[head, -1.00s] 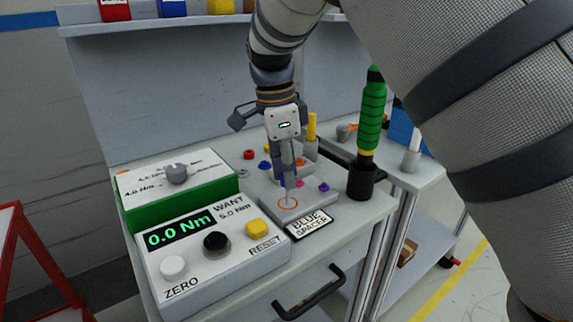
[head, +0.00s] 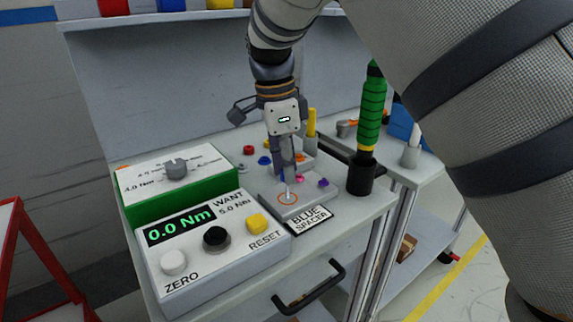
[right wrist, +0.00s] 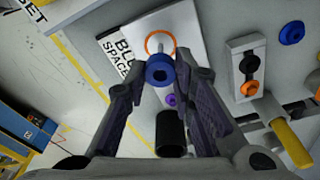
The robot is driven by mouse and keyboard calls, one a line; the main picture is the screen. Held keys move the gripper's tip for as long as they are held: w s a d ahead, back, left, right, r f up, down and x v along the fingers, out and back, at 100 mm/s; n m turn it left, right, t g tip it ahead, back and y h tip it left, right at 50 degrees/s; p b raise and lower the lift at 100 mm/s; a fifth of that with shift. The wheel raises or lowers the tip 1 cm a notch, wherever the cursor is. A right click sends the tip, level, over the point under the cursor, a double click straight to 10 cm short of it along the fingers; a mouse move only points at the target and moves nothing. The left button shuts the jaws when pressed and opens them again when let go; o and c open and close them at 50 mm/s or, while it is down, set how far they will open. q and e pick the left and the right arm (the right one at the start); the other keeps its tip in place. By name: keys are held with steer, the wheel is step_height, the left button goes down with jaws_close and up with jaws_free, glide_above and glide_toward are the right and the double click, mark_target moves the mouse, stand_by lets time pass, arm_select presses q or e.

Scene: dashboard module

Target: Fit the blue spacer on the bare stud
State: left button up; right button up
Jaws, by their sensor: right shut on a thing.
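My right gripper (head: 284,176) reaches down from above over the grey stud plate (head: 306,204). It is shut on the blue spacer (right wrist: 160,73), a ring with a dark hole, which shows between the fingertips in the right wrist view. In the head view the fingers mostly hide the spacer. The bare stud (head: 288,192) stands upright inside an orange circle on the plate; it also shows just beyond the spacer in the right wrist view (right wrist: 164,49). The spacer is close to the stud; I cannot tell whether they touch. My left gripper is not in view.
A "BLUE SPACER" label (head: 309,220) lies before the plate. The torque meter (head: 213,245) reads 0.0 Nm at left, beside a green box (head: 190,202). A green-handled tool (head: 371,115) stands in a black holder at right. Small coloured pieces, including a purple one (head: 323,182), lie nearby.

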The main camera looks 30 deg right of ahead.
steer(key=shift+f, duration=2.35)
steer(key=o, duration=0.8)
steer(key=r, duration=0.4)
steer(key=a+r, duration=0.1)
steer(key=r, duration=0.7)
steer(key=shift+w+a, duration=0.15)
steer(key=shift+w, duration=0.1)
